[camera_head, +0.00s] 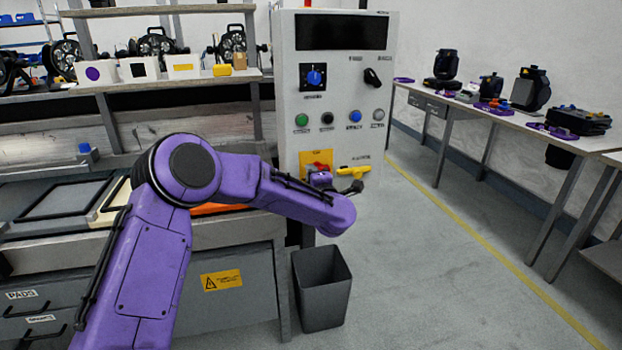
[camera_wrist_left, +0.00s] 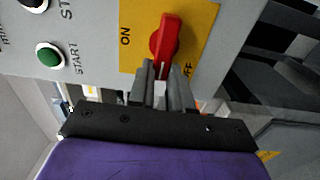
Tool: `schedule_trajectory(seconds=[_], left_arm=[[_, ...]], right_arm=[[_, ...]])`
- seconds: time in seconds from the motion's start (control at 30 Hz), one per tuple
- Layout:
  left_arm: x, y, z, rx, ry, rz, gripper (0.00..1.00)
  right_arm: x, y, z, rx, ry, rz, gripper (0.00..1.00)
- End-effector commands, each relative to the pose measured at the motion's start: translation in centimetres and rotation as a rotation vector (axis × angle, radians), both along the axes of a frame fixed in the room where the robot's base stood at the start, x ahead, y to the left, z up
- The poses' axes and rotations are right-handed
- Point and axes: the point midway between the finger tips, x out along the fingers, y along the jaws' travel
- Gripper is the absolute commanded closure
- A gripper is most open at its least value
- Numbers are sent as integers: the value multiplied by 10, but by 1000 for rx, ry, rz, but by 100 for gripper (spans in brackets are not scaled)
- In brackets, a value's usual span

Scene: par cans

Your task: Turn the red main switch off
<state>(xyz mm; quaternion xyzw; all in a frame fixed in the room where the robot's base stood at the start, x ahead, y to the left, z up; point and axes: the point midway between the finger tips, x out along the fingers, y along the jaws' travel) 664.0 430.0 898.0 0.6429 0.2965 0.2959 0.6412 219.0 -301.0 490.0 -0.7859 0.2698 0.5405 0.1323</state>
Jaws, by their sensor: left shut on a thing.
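The red main switch (camera_wrist_left: 165,40) sits on a yellow plate (camera_wrist_left: 203,22) with ON and OFF labels, in the left wrist view. Its handle runs roughly up and down in that picture, with a white mark at the lower end. My left gripper (camera_wrist_left: 162,78) is shut on that lower, marked end, with one finger on each side. The OFF label is partly hidden by a finger. In the head view the switch (camera_head: 323,167) is low on the front of a grey control cabinet (camera_head: 338,95), with my purple left arm reaching to it. My right gripper is not in view.
A yellow handle (camera_head: 354,170) is just right of the switch. A green START button (camera_head: 302,120) and other buttons are above it. A dark bin (camera_head: 322,290) stands on the floor below. A workbench is on the left; a table (camera_head: 575,143) with stage lights is on the right.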

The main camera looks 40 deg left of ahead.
Motion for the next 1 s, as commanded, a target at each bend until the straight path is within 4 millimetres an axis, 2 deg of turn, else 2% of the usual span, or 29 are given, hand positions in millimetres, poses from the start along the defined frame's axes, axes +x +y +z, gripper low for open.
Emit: schedule_trajectory(seconds=[0.5, 0.53, 0.6, 0.87, 1.0], left_arm=[[0, -1, -2, -14, -12, -3, 100], [0, -1, -2, -14, -12, -3, 78], [0, -1, -2, -14, -12, -2, 55], [-1, 0, -1, -13, -12, 0, 55], [-8, -10, -1, -13, -12, -3, 55]], right_arm=[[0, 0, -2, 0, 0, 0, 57], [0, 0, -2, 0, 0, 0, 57], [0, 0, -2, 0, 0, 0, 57], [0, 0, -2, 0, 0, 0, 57], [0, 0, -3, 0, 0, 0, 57]])
